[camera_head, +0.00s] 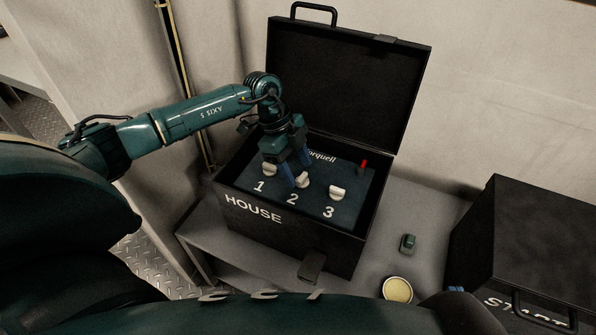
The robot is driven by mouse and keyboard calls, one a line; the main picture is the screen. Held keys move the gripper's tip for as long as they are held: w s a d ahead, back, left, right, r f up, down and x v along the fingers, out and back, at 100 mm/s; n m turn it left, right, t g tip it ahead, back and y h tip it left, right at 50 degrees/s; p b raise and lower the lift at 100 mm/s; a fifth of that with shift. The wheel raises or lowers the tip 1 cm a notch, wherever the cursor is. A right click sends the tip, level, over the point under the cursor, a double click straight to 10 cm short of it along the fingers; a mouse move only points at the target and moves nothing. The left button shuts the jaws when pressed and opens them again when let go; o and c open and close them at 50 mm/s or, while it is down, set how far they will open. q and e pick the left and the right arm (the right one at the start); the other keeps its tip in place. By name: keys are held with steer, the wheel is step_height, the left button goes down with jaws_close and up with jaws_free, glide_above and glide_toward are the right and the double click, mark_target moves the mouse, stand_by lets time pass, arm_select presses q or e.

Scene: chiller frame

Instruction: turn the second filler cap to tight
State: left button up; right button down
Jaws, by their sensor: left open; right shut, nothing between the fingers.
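The chiller's dark panel (318,214) lies inside an open black case marked HOUSE (290,228). Three pale filler caps stand on it: cap 1 (269,171), the second cap (303,181) and cap 3 (337,193), each behind its white number. My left gripper (299,175) points down at the second cap with its blue fingers apart. The fingertips are close to the cap; I cannot tell whether they touch it. Part of cap 1 and the panel lettering is hidden by this gripper. Of my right gripper, only a small blue part (455,289) shows at the lower right.
The case's raised lid (345,85) stands behind the panel. A red lever (363,166) is at the panel's far right corner. On the grey bench (410,205) are a small green object (408,243) and a round yellowish dish (397,289). Another black case (535,235) stands at right.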

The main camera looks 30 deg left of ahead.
arm_select(q)
steer(key=shift+d+f, duration=0.25)
steer(key=shift+f, duration=0.25)
steer(key=c, duration=1)
